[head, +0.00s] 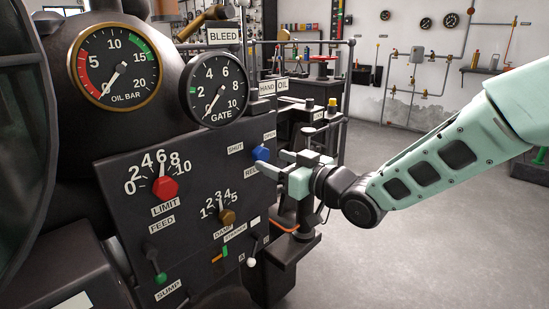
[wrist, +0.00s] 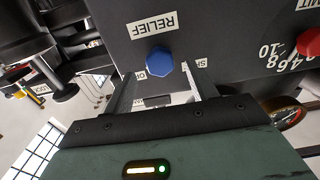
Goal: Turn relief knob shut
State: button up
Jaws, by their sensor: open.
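The relief knob (head: 261,153) is a blue faceted knob at the right edge of the dark panel, between the labels SHUT and OPEN above and a partly hidden RELIEF label below. My gripper (head: 273,163) is just to its right, jaws pointing at the panel. In the wrist view, which is upside down, the blue knob (wrist: 159,61) appears between the ends of the two open fingers of my gripper (wrist: 158,78). Nothing is held. I cannot tell whether a finger touches the knob. No pointer mark on the knob is clear.
A red limit knob (head: 165,188), a brown damp knob (head: 227,216) and a green-tipped feed lever (head: 158,273) share the panel. The gate gauge (head: 217,88) stands above. A post and shelf stand behind my gripper. Open floor (head: 350,240) lies to the right.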

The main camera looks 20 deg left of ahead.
aim_at(264, 157)
jog(key=shift+x, duration=1.5)
jog(key=c, duration=1)
